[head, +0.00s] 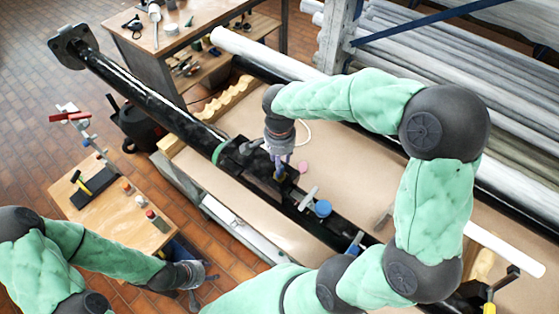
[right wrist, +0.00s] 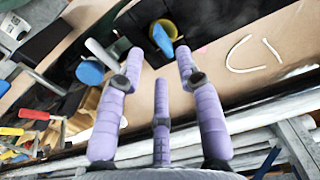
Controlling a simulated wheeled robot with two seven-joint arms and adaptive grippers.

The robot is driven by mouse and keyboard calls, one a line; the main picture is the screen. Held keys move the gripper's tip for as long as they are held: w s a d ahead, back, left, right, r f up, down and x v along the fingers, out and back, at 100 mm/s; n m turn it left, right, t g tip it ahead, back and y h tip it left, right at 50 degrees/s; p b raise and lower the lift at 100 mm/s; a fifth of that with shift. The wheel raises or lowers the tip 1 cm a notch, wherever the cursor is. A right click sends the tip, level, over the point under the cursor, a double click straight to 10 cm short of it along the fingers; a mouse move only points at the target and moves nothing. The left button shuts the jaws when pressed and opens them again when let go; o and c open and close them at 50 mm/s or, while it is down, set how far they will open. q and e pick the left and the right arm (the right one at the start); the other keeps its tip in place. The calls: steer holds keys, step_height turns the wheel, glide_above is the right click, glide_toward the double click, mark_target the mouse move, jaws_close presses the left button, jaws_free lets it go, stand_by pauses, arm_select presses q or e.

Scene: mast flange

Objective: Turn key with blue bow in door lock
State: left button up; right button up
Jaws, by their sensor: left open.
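A blue flat piece (right wrist: 161,41) on a yellow round part (right wrist: 166,28) is in the right wrist view, just beyond my right fingertips; it looks like the key bow on the lock, but I cannot be sure. In the head view the yellow part (head: 280,175) shows under my right gripper (head: 281,162), on the black beam. The right gripper's purple fingers (right wrist: 160,68) are spread, with nothing between them. A separate blue disc (right wrist: 90,72) with a grey bar lies beside, also in the head view (head: 322,208). My left gripper (head: 199,287) is open and empty, beside the small table.
The black beam (head: 130,87) runs diagonally across a brown bench (head: 245,122). A pink disc (head: 303,167) lies beside the yellow part. The small wooden table (head: 115,222) holds a hammer and small items. Stacked pipes (head: 425,60) fill the back right.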

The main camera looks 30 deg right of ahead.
mark_target(280, 177)
steer(key=shift+w+d+f+b, duration=0.15)
steer(key=shift+f+b, duration=0.15)
steer(key=shift+f, duration=0.3)
steer(key=shift+w+d+f+b, duration=0.15)
steer(key=shift+f+b, duration=0.15)
steer(key=shift+f, duration=0.3)
steer(key=shift+s+a+f+b, duration=0.15)
steer(key=shift+a+f+b, duration=0.1)
steer(key=shift+f+b, duration=1.05)
steer(key=shift+f, duration=0.8)
steer(key=shift+c, duration=0.3)
steer(key=shift+d+r, duration=0.1)
steer(key=shift+r, duration=0.1)
jaws_close()
